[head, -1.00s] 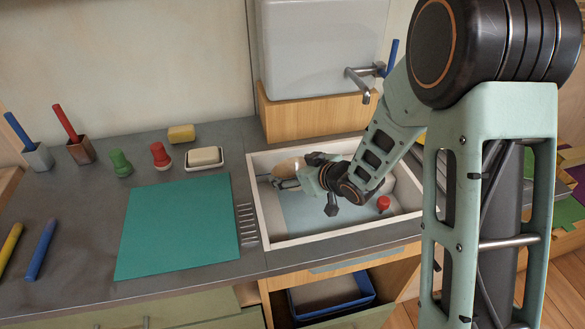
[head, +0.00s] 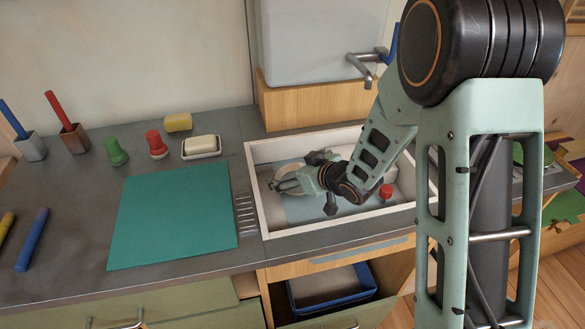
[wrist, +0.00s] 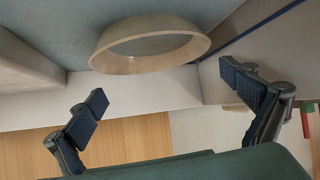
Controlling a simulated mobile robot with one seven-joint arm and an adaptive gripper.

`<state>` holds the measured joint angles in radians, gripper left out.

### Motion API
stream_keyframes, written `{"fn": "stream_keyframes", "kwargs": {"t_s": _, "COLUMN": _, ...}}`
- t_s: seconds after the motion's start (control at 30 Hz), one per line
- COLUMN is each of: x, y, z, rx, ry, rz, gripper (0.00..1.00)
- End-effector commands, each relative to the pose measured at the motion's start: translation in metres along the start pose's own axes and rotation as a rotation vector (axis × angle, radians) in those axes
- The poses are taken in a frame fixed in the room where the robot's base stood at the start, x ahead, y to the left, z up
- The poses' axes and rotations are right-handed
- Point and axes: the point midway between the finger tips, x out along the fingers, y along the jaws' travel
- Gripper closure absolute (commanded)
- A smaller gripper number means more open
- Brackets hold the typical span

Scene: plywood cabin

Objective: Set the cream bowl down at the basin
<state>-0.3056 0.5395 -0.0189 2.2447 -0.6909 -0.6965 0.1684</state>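The cream bowl (head: 300,184) is inside the white-rimmed basin (head: 262,212), at its left part in the head view, partly hidden by my gripper. My gripper (head: 282,185) reaches down into the basin beside it. In the wrist view the bowl (wrist: 150,62) shows its rim and wall near the top, over the grey-blue basin floor. My gripper's two dark fingers (wrist: 163,84) are spread wide there, with a gap between them and the bowl. The bowl appears to rest on the basin floor, though its underside is hidden.
A red knob-like object (head: 386,191) is in the basin's right part. A metal tap (head: 362,65) juts out above the back. A soap dish (head: 202,151), a yellow sponge (head: 178,122) and a teal mat (head: 172,220) lie left. An open drawer (head: 325,290) is below.

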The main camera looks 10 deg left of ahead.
Motion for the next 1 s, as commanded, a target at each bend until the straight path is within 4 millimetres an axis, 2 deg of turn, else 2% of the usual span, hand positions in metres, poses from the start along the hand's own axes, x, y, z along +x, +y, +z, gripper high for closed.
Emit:
{"fn": "stream_keyframes", "kwargs": {"t_s": 0.37, "x": -0.003, "y": 0.0, "z": -0.003, "rx": 0.0, "ry": -0.002, "rz": 0.0, "gripper": 0.0}}
{"fn": "stream_keyframes", "kwargs": {"t_s": 0.8, "x": -0.039, "y": 0.008, "z": -0.059, "rx": -0.002, "ry": 0.004, "rz": 0.002, "gripper": 0.0}}
{"fn": "stream_keyframes", "kwargs": {"t_s": 1.0, "x": -0.051, "y": 0.009, "z": -0.077, "rx": -0.001, "ry": 0.001, "rz": 0.0, "gripper": 0.0}}
